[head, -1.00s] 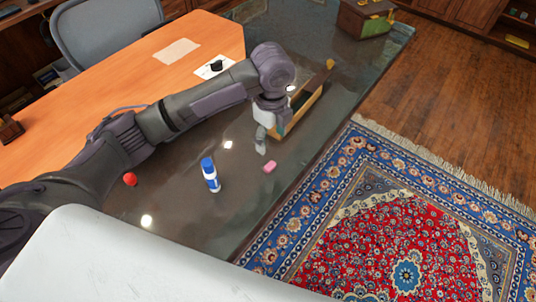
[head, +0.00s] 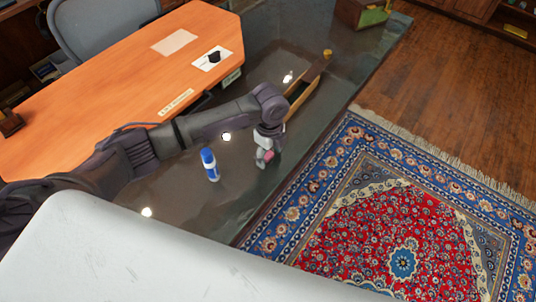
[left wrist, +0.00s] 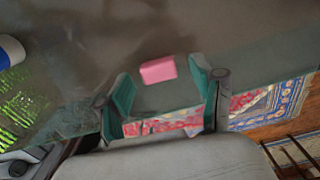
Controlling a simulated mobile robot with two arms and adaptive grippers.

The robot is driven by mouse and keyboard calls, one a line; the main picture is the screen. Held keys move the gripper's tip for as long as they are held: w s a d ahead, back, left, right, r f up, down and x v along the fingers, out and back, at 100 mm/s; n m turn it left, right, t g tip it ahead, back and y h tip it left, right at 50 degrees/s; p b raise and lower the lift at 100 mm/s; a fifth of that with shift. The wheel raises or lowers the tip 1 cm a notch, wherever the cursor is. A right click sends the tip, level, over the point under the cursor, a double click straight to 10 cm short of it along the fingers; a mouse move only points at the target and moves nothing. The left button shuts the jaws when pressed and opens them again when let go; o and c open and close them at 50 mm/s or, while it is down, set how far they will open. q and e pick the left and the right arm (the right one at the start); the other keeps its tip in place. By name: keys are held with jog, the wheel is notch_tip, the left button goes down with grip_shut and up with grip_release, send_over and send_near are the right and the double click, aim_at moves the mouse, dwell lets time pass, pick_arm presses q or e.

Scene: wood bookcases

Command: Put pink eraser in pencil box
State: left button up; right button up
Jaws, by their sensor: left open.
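The pink eraser (head: 267,155) lies on the dark glossy desk top, partly hidden by my gripper in the head view. In the left wrist view the eraser (left wrist: 158,70) sits just beyond and between the two green finger pads. My left gripper (head: 262,162) is open above the eraser, and its fingertips (left wrist: 162,90) are on either side of it, with nothing held. The pencil box (head: 303,98) is a long wooden box, open on top, just behind my left gripper and partly hidden by my arm. My right gripper is not in view.
A wooden crate (head: 360,12) is at the far end. An orange desk section (head: 120,85) lies left, a patterned rug (head: 400,210) right.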

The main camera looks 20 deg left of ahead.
pick_arm(q)
jog(key=c, duration=1)
jog(key=shift+o, duration=0.2)
jog(key=shift+r, duration=0.1)
